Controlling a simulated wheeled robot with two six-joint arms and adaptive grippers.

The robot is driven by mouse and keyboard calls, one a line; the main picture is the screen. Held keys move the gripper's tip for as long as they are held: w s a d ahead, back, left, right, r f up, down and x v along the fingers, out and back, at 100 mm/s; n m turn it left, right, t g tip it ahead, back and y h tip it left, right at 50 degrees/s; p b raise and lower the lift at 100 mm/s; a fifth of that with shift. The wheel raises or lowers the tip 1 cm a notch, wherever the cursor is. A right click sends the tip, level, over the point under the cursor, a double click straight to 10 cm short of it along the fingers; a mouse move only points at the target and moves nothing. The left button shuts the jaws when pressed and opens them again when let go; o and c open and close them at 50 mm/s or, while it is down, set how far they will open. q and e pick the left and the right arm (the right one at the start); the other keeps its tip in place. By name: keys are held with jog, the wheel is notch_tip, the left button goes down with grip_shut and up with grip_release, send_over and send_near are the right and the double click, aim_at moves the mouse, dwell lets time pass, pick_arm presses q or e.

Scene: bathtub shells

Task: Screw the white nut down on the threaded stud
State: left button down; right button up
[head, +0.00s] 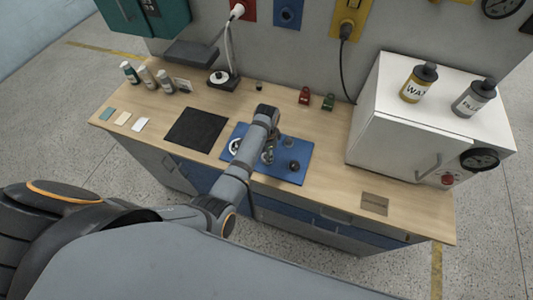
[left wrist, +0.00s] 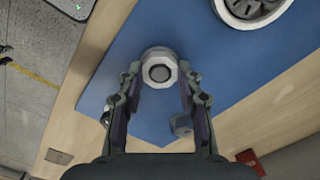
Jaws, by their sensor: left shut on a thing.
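The white nut (left wrist: 160,54) shows in the left wrist view as a pale faceted ring over the blue mat (left wrist: 215,50). A dark round end, which looks like the threaded stud (left wrist: 160,73), shows in its middle. How far down the nut sits on the stud cannot be told from above. My left gripper (left wrist: 160,84) is shut on the nut, with one finger on each side. In the head view my left gripper (head: 267,156) reaches down to the blue mat (head: 265,172), and my arm hides most of the nut and stud there. My right gripper is in neither view.
A white ring-shaped part (head: 235,146) lies on the mat's left, and a dark knob-like part (head: 294,166) on its right. A black mat (head: 195,130) lies to the left. A white cabinet (head: 400,130) stands at the right. Bare wood lies between mat and cabinet.

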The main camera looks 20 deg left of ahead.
pick_arm(q)
jog(key=m, duration=1.2)
jog(key=c, duration=0.8)
grip_release()
jog(key=shift+c, duration=0.9)
